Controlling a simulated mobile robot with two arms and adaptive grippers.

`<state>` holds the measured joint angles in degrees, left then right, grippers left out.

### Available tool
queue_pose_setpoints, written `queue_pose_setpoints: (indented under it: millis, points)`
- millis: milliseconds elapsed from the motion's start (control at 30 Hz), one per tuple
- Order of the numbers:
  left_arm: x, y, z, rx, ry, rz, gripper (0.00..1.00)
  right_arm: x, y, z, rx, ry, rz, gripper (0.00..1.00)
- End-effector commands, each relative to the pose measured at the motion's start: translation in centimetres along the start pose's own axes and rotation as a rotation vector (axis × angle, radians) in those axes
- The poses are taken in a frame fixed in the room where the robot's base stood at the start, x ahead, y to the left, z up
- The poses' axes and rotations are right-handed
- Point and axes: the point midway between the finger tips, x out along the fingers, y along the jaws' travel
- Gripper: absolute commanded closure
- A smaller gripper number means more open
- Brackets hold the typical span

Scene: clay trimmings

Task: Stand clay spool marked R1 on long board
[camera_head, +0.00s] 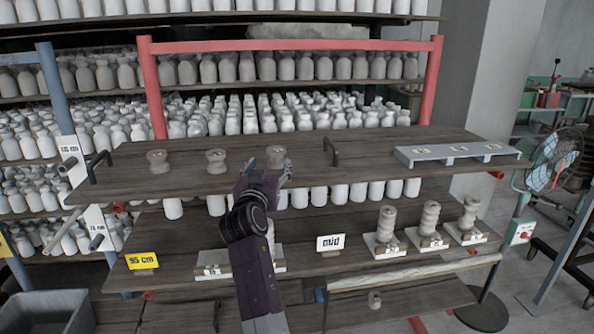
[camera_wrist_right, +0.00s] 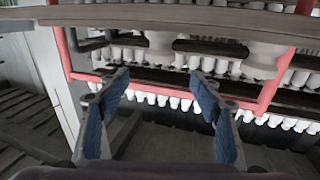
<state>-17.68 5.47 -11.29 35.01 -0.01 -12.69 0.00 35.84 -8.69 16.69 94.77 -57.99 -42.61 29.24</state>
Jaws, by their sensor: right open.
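Three grey-brown clay spools stand apart on the upper long board (camera_head: 120,187) in the head view: a left one (camera_head: 157,160), a middle one (camera_head: 216,160) and a right one (camera_head: 276,154). I cannot read an R1 mark on any of them. My right gripper (camera_head: 266,174) is at the board's front edge, just below the right spool in the picture, and partly covers the board. In the right wrist view its two blue-padded fingers (camera_wrist_right: 161,84) are spread apart with nothing held between them. My left gripper is in neither view.
A grey marked rack (camera_head: 405,156) lies at the board's right, and dark handles (camera_head: 332,151) rise from the board.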

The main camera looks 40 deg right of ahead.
Motion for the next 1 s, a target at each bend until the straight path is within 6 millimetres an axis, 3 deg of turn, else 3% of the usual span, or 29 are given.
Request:
queue_pose_setpoints:
  millis: [233,333,467,567,667,800,867,1000]
  points:
    - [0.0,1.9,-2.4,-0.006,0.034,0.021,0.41,0.0,0.0,0.1,-0.002,0.001,-0.003,0.41]
    - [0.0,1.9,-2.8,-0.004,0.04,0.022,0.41,-0.6,-0.6,1.0,-0.021,0.006,-0.039,0.41]
    - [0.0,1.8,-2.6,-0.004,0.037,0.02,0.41,-3.2,-2.9,3.7,-0.072,0.033,-0.168,0.41]
    - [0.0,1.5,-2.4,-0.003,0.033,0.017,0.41,-6.7,-5.4,6.6,-0.114,0.052,-0.312,0.41]
    - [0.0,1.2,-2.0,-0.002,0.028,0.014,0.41,-10.6,-8.2,11.6,-0.158,0.032,-0.462,0.41]
    - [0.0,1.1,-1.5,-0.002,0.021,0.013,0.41,-14.7,-10.7,22.9,-0.236,-0.107,-0.612,0.41]
    - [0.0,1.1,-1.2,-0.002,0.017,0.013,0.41,-16.2,-11.0,28.2,-0.273,-0.182,-0.652,0.41]
    - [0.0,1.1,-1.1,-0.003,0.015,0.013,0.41,-20.8,-9.4,41.3,-0.364,-0.379,-0.725,0.41]
